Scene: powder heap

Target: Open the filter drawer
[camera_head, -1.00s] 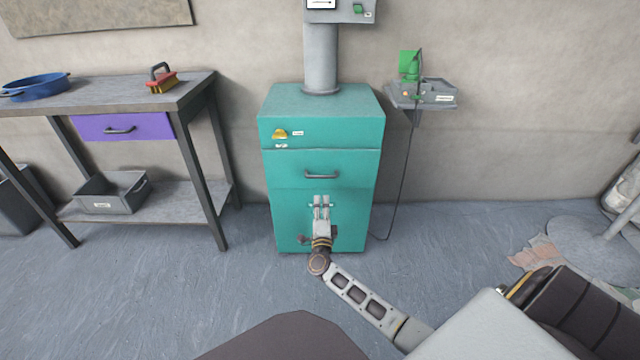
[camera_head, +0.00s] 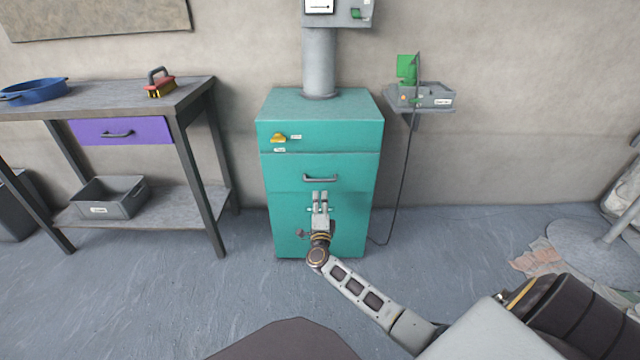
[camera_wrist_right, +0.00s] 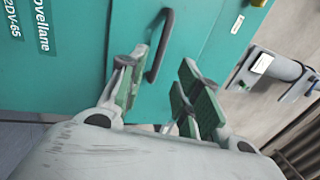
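The filter drawer (camera_head: 355,172) is the middle front of the teal cabinet and looks flush, so shut. Its dark bar handle (camera_head: 320,179) is at its centre. My right gripper (camera_head: 320,197) points at the cabinet just below the handle in the head view. In the right wrist view the handle (camera_wrist_right: 161,45) runs slantwise just ahead of and partly between the fingertips of my right gripper (camera_wrist_right: 165,76). The fingers are spread with a clear gap and hold nothing. I cannot tell whether the left finger touches the handle. My left gripper is out of view.
A workbench (camera_head: 190,95) with a purple drawer (camera_head: 122,131), a brush (camera_head: 160,84) and a blue pan (camera_head: 35,90) stands left. A wall shelf (camera_head: 425,98) with a hanging cable is right of the cabinet. The floor before the cabinet is free.

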